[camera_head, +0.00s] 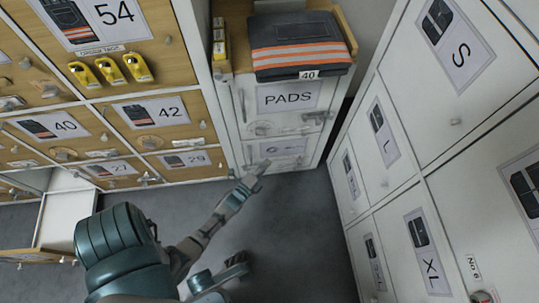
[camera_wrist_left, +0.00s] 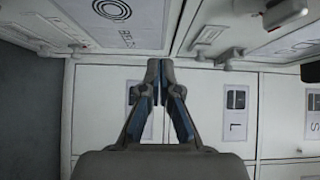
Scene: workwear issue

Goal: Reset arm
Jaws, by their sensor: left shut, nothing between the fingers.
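My left gripper (camera_head: 258,170) reaches out over the grey floor in the head view, in front of the cabinet marked PADS (camera_head: 245,112). In the left wrist view the left gripper (camera_wrist_left: 160,66) has its fingertips together with nothing held. White cabinet fronts (camera_wrist_left: 95,95) lie beyond the fingers there. I cannot make out my right gripper in either view.
Folded dark workwear with orange stripes (camera_head: 298,42) lies on top of the PADS cabinet, with a tag 40. Numbered wooden lockers (camera_head: 95,110) stand left, with an open drawer (camera_head: 65,215) low down. White size-marked lockers (camera_head: 395,190) stand right. Floor (camera_head: 300,220) between is clear.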

